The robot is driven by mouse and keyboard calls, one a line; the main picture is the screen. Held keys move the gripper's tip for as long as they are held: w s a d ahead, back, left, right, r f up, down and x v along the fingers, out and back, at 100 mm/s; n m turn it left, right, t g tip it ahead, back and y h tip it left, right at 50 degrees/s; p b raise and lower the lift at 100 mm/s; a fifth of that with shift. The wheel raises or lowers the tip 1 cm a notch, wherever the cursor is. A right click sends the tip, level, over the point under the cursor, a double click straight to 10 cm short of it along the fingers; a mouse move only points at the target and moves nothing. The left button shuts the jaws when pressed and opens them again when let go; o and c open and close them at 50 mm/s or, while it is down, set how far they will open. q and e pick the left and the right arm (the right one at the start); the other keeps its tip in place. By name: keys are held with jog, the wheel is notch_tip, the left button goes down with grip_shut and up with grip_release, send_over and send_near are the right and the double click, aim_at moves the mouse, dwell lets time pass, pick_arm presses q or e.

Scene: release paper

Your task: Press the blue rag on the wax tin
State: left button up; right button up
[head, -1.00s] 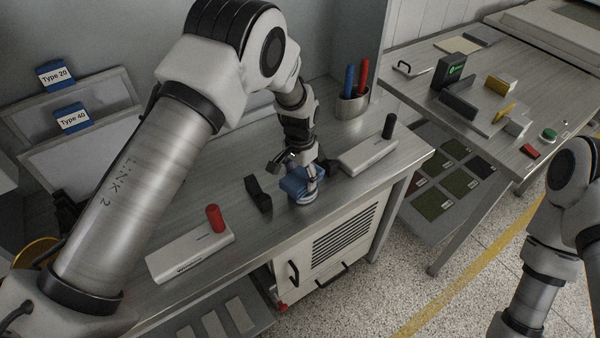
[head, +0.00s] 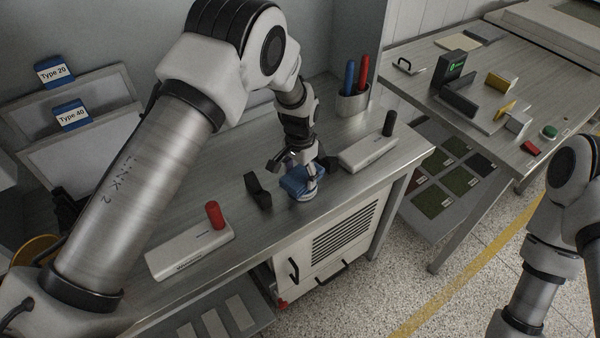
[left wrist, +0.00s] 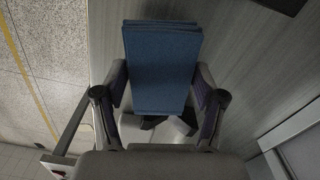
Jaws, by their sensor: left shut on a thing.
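The blue rag (head: 299,182) is a folded block held in my left gripper (head: 301,166) over the front part of the metal workbench. In the left wrist view the rag (left wrist: 162,68) fills the space between the two fingers of the left gripper (left wrist: 160,100), which is shut on it. A round, pale tin (head: 306,196) shows just under the rag; I take it to be the wax tin. Rag and tin look to be touching, but the rag hides most of the tin. In the left wrist view the tin is hidden. My right gripper is out of view.
A black clip-like stand (head: 257,191) is just left of the rag. A marker cup (head: 352,103) stands behind.

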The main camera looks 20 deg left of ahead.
aim_at(300, 175)
pick_arm(q)
jog(key=shift+f, duration=0.35)
dwell(1.1)
notch_tip(300, 175, up, 7)
jog(key=p, duration=0.5)
dwell(0.5)
dwell(0.3)
